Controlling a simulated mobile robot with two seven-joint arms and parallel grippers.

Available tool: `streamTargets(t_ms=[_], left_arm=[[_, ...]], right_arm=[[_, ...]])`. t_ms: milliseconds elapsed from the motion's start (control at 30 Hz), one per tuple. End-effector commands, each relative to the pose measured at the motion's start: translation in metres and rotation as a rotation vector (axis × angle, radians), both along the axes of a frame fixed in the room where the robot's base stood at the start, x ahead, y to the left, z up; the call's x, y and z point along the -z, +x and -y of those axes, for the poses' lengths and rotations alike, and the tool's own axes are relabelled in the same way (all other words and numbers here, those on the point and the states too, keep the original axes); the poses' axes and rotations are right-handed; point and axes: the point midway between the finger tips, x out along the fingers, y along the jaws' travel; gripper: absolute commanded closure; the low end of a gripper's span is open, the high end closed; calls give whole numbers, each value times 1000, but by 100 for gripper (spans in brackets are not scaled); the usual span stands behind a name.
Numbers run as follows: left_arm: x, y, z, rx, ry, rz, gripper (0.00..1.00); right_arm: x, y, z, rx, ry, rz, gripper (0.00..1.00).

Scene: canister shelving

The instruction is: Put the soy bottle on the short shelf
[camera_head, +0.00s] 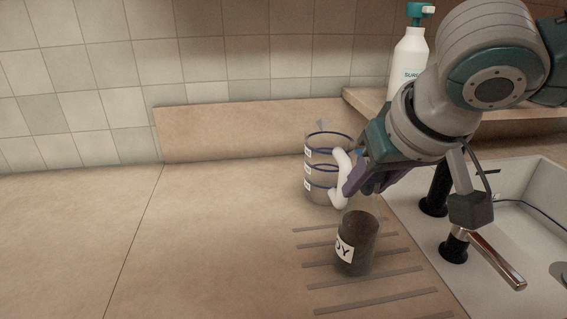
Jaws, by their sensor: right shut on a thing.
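The soy bottle (357,245) is clear, with dark liquid and a white label reading "OY" in view. It is upright over the grooved drainboard; I cannot tell whether its base touches the counter. My right gripper (352,182) comes in from the upper right and is shut on the soy bottle's upper part, which the fingers mostly hide. A white curved piece shows at the fingers. A raised wooden ledge (362,103) at the back right may be the short shelf; my arm hides part of it. My left gripper is not in view.
Clear stacked canisters (318,160) with blue rings stand just behind the gripper. A white pump bottle (407,68) stands on the ledge. A white sink (535,225) with a black-and-metal faucet (497,262) lies at the right. The left counter (70,245) is clear.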

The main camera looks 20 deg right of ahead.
Motion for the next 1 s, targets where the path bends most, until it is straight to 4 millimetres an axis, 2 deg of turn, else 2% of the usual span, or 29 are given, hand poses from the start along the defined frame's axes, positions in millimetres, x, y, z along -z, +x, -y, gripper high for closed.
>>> streamTargets(t_ms=[333, 367, 600, 867, 1000], left_arm=[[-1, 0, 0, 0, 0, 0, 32], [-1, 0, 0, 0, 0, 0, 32], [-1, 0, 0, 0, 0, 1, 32], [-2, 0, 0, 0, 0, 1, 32], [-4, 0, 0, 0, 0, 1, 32]], right_arm=[[1, 1, 0, 1, 0, 2, 100], [2, 0, 0, 1, 0, 0, 56], [2, 0, 0, 1, -1, 0, 29], [0, 0, 0, 1, -1, 1, 28], [-10, -4, -1, 1, 0, 2, 28]])
